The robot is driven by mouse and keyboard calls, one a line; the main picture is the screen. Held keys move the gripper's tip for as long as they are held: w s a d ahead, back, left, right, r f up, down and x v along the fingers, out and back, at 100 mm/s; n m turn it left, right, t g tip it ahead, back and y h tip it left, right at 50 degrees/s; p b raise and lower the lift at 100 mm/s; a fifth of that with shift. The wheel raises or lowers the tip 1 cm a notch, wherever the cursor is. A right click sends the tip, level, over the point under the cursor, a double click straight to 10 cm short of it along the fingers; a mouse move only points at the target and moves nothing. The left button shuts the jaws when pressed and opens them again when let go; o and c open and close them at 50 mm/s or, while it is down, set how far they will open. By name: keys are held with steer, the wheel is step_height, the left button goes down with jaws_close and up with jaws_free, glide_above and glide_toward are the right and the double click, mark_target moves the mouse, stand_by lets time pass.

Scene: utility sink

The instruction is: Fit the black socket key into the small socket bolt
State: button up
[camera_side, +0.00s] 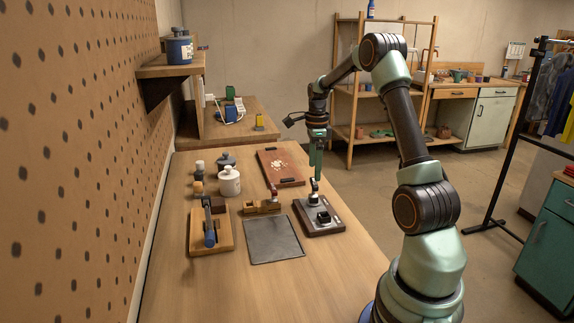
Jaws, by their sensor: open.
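My gripper (316,172) points down over the right part of the bench, jaws open, just above a dark block with a grey top plate (335,222). Two small dark and metallic fittings stand on this plate: a rear one (314,198) below my gripper and a front one (323,217). At this size I cannot tell which of them is the small socket bolt or the black socket key. I cannot tell whether the fingers touch the upright piece at the rear fitting.
A flat grey mat (273,240) lies left of the block, with a small wooden holder (262,206) behind it. A red-brown board (281,168) lies farther back. A wooden tray with a blue-handled tool (210,233) and a white jar (229,182) stand left. The bench front is clear.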

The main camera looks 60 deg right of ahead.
steer(key=shift+r, duration=1.6)
steer(key=a+r+n+t+h, duration=0.1)
steer(key=a+r+n, duration=0.4)
steer(key=a+n, duration=0.3)
steer(key=a+r+n+t, duration=0.2)
steer(key=a+r+n, duration=0.3)
steer(key=a, duration=0.6)
steer(key=s+a+n+t, duration=0.1)
steer(key=s+a+n, duration=0.2)
steer(key=a+n, duration=0.4)
steer(key=s+a+f+n+t+y, duration=0.1)
steer(key=s+a+n, duration=0.2)
steer(key=a+n, duration=0.4)
steer(key=shift+s+n+t, duration=0.25)
steer(key=shift+n+t, duration=0.05)
steer(key=shift+n, duration=0.6)
